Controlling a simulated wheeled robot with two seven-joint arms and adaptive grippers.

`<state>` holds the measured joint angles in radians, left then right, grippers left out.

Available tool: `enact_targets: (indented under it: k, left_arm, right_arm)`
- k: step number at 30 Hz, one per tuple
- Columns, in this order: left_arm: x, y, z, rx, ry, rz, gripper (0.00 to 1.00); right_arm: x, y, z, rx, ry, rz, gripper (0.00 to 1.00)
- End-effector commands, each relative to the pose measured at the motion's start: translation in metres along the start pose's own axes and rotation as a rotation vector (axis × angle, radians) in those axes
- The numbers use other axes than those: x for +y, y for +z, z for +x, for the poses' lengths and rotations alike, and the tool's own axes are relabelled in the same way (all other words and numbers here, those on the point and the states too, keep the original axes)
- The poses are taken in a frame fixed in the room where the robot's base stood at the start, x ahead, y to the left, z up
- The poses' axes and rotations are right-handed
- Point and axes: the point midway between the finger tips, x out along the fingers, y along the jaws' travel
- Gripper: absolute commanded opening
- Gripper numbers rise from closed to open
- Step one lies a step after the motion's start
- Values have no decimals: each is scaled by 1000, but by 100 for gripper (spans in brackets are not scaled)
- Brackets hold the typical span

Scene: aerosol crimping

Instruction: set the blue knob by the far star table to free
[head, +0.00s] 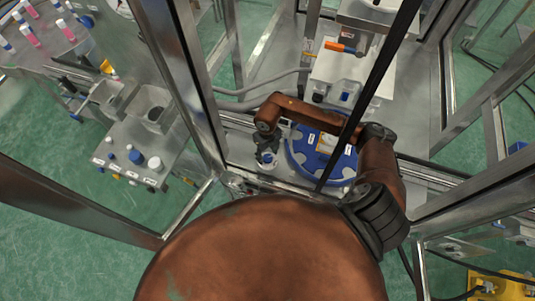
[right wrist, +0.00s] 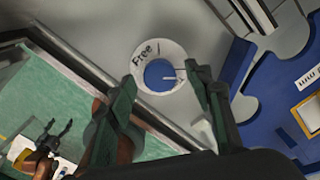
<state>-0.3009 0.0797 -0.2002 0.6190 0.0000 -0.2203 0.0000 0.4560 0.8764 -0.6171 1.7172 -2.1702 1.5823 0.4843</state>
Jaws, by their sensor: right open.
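The blue knob (right wrist: 158,75) sits at the middle of a white round dial (right wrist: 143,56) in the right wrist view. The word "Free" and a short tick show on the dial's upper left; a light line on the knob points right. My right gripper (right wrist: 163,95) is open, its fingers on either side of the dial in the picture, with nothing between them. In the head view my right gripper (head: 267,157) is left of the blue star table (head: 305,158) and hides the knob. The star table's edge (right wrist: 251,104) also shows in the wrist view.
Metal frame posts (head: 195,75) stand around the cell. An orange-handled device (head: 340,47) is behind the star table. A side bench (head: 140,150) with caps is at the left. A small dark fork by a copper part (right wrist: 48,138) may be my left gripper.

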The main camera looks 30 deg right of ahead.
Motion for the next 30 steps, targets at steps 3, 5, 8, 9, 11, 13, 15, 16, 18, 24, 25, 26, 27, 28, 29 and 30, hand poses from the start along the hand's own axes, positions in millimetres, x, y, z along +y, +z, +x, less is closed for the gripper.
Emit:
enact_targets:
  k: [3, 5, 8, 9, 11, 13, 15, 16, 18, 24, 25, 26, 27, 28, 29, 30]
  left_arm:
    - [0, 0, -3, 0, 0, 0, 71]
    - [0, 0, -3, 0, 0, 0, 71]
    - [0, 0, -3, 0, 0, 0, 71]
    - [0, 0, -3, 0, 0, 0, 71]
    - [0, 0, -3, 0, 0, 0, 71]
    - [0, 0, -3, 0, 0, 0, 71]
    - [0, -1, -3, 1, 0, 0, 71]
    - [0, -1, -3, 1, 0, 0, 71]
    - [0, -1, -3, 1, 0, 0, 71]
    - [0, -1, -3, 1, 0, 0, 71]
    - [0, -1, -3, 2, 0, 0, 71]
    - [0, -1, -3, 2, 0, 0, 71]
    - [0, -1, -3, 2, 0, 0, 71]
    - [0, -1, -3, 2, 0, 0, 71]
    - [0, -1, -3, 2, 0, 0, 71]
    - [0, -2, -3, 2, 0, 0, 71]
  right_arm:
    - [1, 0, 8, 0, 3, 1, 47]
    - [1, 0, 11, -1, 2, 0, 47]
    - [1, 0, 12, -1, 1, -1, 47]
    - [1, 0, 12, -1, 1, -1, 47]
    - [1, 0, 12, -1, 1, -1, 47]
    - [1, 0, 12, -1, 1, -1, 46]
    - [1, 0, 12, -1, 1, 0, 42]
    - [1, 0, 12, -1, 1, 0, 40]
    - [1, 0, 12, -1, 1, 0, 35]
    - [1, 0, 12, -1, 2, 0, 21]
    - [1, 0, 12, -1, 2, 0, 19]
    - [1, 0, 12, -1, 2, 0, 17]
    - [1, 0, 12, -1, 2, 0, 14]
    - [1, 0, 12, -1, 2, 0, 12]
    - [1, 0, 12, -1, 2, 0, 10]
    - [1, 0, 12, -1, 2, 0, 7]
